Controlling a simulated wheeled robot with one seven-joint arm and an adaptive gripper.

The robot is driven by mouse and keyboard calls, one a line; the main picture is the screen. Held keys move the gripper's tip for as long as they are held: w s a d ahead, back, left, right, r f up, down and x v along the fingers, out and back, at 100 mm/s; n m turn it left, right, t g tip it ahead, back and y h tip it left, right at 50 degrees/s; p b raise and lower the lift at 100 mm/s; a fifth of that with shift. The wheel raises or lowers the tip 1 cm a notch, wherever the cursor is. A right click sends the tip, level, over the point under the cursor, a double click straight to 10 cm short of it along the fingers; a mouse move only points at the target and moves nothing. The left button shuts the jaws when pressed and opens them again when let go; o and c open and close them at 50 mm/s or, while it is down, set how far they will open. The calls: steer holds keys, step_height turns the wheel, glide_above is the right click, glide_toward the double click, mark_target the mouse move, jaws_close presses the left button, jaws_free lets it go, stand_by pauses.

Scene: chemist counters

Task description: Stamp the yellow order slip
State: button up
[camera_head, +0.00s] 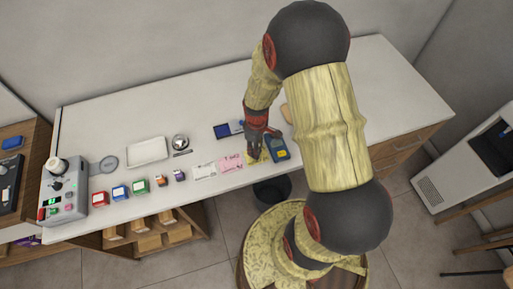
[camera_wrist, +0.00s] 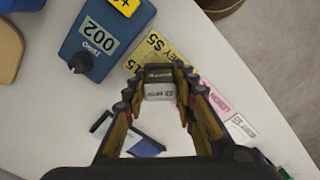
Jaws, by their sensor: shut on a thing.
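The yellow order slip (camera_head: 263,156) lies near the counter's front edge, and it also shows in the wrist view (camera_wrist: 150,50) with "$5" printed on it. My gripper (camera_head: 253,148) is over the slip, pointing down. In the wrist view my gripper (camera_wrist: 160,75) is shut on a small stamp (camera_wrist: 160,92) with a pale, lettered top. The stamp and fingers hide part of the slip. I cannot tell whether the stamp touches the paper. A blue ink pad (camera_head: 222,131) lies open behind the gripper; it shows partly between the fingers in the wrist view (camera_wrist: 147,146).
A blue terminal (camera_head: 277,149) marked 002 stands right beside the slip. A pink slip (camera_head: 230,162) and a white slip (camera_head: 204,170) lie to the left. Several small coloured boxes, a white tray (camera_head: 147,151) and a control box (camera_head: 64,203) are farther left. A dark bin (camera_head: 271,191) stands below the edge.

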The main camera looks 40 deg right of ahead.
steer(key=shift+f, duration=0.55)
stand_by(1.2)
steer(key=shift+r+p, duration=2.3)
steer(key=shift+r, duration=1.3)
